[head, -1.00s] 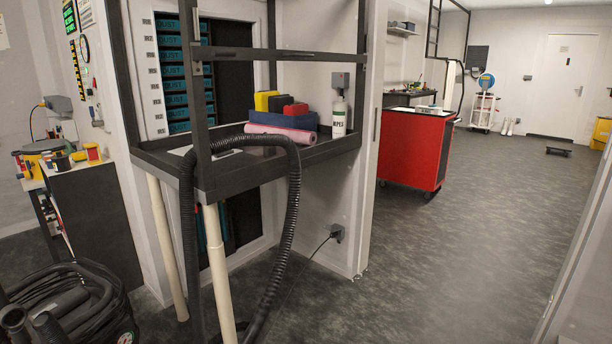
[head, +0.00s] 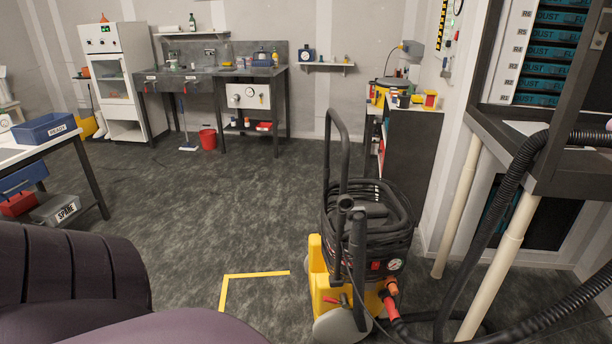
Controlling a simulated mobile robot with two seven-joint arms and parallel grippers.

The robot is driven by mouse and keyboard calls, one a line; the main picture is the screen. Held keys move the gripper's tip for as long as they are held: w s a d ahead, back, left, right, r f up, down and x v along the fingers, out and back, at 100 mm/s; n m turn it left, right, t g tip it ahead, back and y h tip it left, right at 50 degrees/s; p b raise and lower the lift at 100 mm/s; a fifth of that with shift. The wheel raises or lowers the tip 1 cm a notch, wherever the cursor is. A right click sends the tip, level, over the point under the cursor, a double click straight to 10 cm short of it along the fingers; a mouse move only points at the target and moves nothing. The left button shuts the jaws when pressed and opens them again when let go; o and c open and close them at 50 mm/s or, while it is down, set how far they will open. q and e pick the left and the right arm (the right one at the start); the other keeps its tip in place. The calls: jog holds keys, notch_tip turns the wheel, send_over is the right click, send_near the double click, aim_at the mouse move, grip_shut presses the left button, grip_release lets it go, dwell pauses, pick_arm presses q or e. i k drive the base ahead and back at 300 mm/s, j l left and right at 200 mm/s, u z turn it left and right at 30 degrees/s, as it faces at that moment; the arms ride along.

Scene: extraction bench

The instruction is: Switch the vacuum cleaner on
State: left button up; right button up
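The vacuum cleaner (head: 372,238) stands on the floor right of centre. It has a black body wound with a coiled black cable or hose, a tall black handle (head: 338,140) and a yellow base (head: 318,278). A small red switch-like part (head: 375,265) sits low on its front, beside a round white gauge (head: 394,265); its position is too small to tell. An orange and red hose fitting (head: 390,298) is at its lower right. Neither of my grippers is in view; a dark, rounded part of my own body fills the lower left.
A black rack (head: 540,175) with pale posts and a black ribbed hose (head: 500,185) stands close on the right. A dark cabinet (head: 412,155) is behind the cleaner. Yellow floor tape (head: 255,275) marks a corner left of it. The grey floor to the left is open.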

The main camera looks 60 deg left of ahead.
aim_at(375, 265)
jog(key=u, duration=1.65)
